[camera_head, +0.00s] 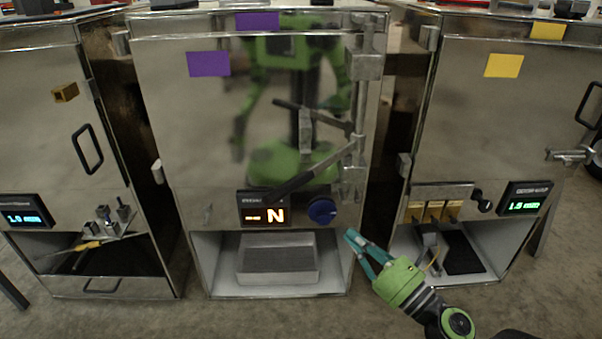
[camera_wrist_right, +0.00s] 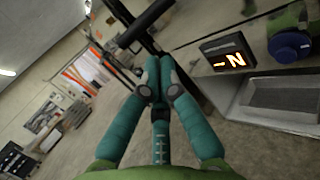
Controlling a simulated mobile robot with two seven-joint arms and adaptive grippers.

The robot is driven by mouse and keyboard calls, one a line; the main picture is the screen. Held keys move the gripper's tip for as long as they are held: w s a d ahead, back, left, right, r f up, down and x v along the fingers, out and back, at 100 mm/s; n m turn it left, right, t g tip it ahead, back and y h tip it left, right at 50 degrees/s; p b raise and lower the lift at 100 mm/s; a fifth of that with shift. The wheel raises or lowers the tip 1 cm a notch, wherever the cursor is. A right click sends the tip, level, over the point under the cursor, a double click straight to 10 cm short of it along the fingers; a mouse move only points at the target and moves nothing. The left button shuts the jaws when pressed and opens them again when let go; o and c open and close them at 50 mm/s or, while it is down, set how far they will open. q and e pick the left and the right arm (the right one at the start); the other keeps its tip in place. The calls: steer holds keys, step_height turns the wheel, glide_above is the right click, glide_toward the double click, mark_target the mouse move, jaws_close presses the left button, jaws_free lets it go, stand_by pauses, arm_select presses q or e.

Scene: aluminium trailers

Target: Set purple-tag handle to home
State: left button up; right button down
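The purple-tag trailer stands in the middle of the head view, with purple tags (camera_head: 209,64) on its shiny metal front. Its handle (camera_head: 305,180) is a lever with a dark grip, slanting down to the left from the upright latch rod at the door's right side. The dark grip also shows in the right wrist view (camera_wrist_right: 147,22), beyond my fingertips. My right gripper (camera_head: 352,235) is below and right of the handle, apart from it in the head view. Its teal fingers come together at the tips in the wrist view (camera_wrist_right: 158,62), with nothing seen between them. My left gripper is out of view.
A display (camera_head: 265,215) reading N and a blue knob (camera_head: 322,211) sit below the handle. A metal box (camera_head: 277,262) lies in the open lower bay. A yellow-tag trailer (camera_head: 503,66) stands right, another trailer (camera_head: 40,120) left. The door mirrors my green body.

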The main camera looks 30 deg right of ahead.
steer(key=w+a+r+n+p, duration=0.1)
steer(key=w, duration=0.2)
steer(key=w+a+r+n+y+p, duration=0.1)
steer(key=w+a+p, duration=0.1)
steer(key=w, duration=0.2)
steer(key=w+a+r+n+y+p, duration=0.1)
steer(key=w+r, duration=0.1)
steer(key=w, duration=0.1)
steer(key=shift+w+a+g, duration=0.25)
steer(key=shift+a+g, duration=0.15)
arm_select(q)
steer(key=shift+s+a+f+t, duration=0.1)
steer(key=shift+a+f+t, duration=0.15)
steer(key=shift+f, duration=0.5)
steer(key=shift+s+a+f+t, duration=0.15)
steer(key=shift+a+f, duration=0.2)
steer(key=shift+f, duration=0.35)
arm_select(e)
steer(key=shift+w+a, duration=0.15)
steer(key=shift+w, duration=0.5)
arm_select(q)
steer(key=shift+p, duration=0.4)
arm_select(e)
steer(key=shift+w, duration=0.1)
